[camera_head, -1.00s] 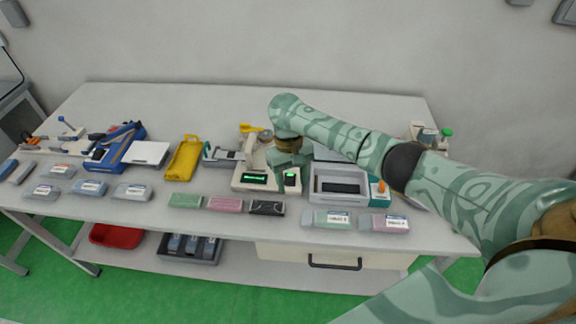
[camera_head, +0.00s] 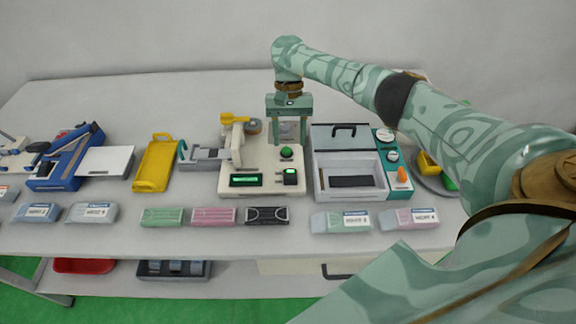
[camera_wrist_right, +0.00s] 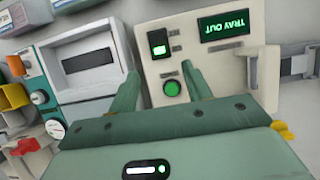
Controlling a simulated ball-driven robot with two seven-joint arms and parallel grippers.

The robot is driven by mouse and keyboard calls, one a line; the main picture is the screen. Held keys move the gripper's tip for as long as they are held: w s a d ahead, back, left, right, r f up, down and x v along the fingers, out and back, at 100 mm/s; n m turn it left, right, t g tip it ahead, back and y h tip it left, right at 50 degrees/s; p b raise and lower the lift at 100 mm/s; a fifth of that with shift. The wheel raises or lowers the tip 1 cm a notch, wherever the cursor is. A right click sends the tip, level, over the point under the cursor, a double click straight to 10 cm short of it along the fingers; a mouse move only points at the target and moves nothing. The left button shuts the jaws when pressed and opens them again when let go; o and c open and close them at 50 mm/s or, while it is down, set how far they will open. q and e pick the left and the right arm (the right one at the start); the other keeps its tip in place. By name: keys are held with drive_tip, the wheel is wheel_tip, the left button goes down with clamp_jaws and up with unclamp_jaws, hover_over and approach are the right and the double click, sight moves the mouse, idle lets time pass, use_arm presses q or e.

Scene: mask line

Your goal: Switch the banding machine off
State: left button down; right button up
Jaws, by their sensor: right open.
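The banding machine (camera_head: 262,183) is a cream box in the middle of the table, with a lit green display (camera_head: 246,179), a green-lit rocker switch (camera_head: 290,177) and a round green button (camera_head: 286,152). In the right wrist view its display (camera_wrist_right: 222,26) reads "TRAY OUT" upside down; the rocker switch (camera_wrist_right: 158,42) and green button (camera_wrist_right: 172,88) show too. My right gripper (camera_head: 289,140) is open and empty, pointing down over the machine. In the wrist view its fingertips (camera_wrist_right: 160,72) are on either side of the button, with the switch beyond them. My left gripper is out of view.
A grey and teal machine (camera_head: 350,180) with a lid stands just right of the banding machine. A yellow tray (camera_head: 154,163) and a blue device (camera_head: 66,160) are to the left. Green, pink and black mask packs (camera_head: 267,215) lie along the front.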

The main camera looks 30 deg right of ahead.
sight(290, 172)
drive_tip(key=b+x, duration=0.2)
drive_tip(key=x, duration=0.5)
drive_tip(key=shift+f, duration=0.15)
drive_tip(key=shift+s+f, duration=0.1)
drive_tip(key=shift+f, duration=0.2)
drive_tip(key=shift+a+f, duration=0.1)
drive_tip(key=shift+f, duration=0.05)
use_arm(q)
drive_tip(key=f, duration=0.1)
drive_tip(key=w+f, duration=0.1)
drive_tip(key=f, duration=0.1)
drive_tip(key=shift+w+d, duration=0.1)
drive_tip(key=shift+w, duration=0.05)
use_arm(e)
drive_tip(key=shift+s, duration=0.15)
